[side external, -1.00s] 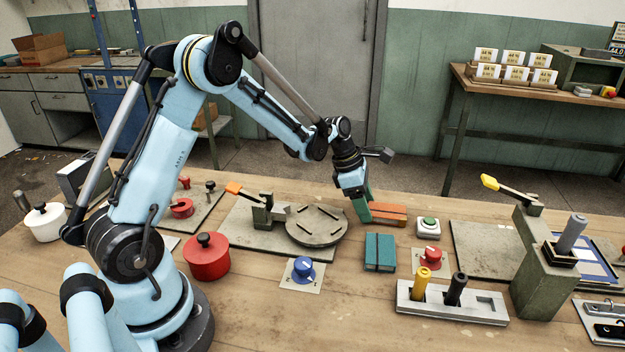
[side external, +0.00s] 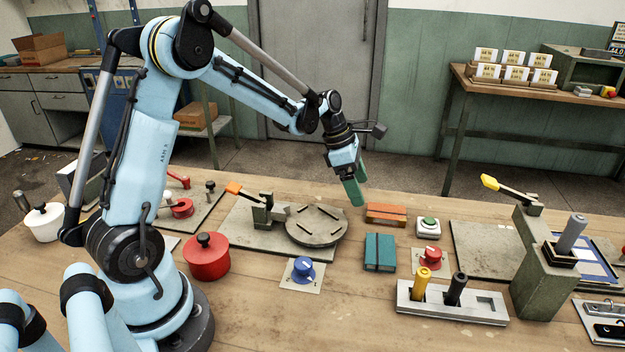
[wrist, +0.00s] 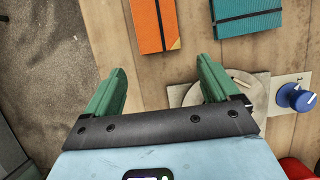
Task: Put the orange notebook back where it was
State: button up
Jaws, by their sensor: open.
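The orange notebook (side external: 386,214) lies flat on the wooden table, just behind the teal notebook (side external: 380,252). In the wrist view the orange notebook (wrist: 154,24) is at the top centre, with a dark elastic band along it, and the teal notebook (wrist: 246,14) is to its right. My gripper (side external: 357,196) has green fingers and hangs in the air to the left of the orange notebook, above the table. In the wrist view my gripper (wrist: 162,82) is open, with nothing between its fingers.
A round grey turntable (side external: 317,226) stands left of the notebooks. A blue knob (side external: 303,268), a red button (side external: 430,257) and a green button (side external: 428,226) are close by. A block holding yellow and black pegs (side external: 452,303) is in front right. The table's far edge is behind the orange notebook.

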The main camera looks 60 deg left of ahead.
jog(key=v, duration=0.6)
jog(key=s+d+r+m+t+y, duration=0.1)
jog(key=s+d+m, duration=0.4)
jog(key=m, duration=0.8)
jog(key=s+d+r+m+t+y, duration=0.1)
jog(key=s+d+m, duration=0.4)
jog(key=s+m, duration=0.5)
jog(key=m+t+y, duration=0.1)
jog(key=m+t, duration=0.1)
jog(key=m, duration=0.2)
jog(key=shift+s+r, duration=0.25)
jog(key=shift+r, duration=0.05)
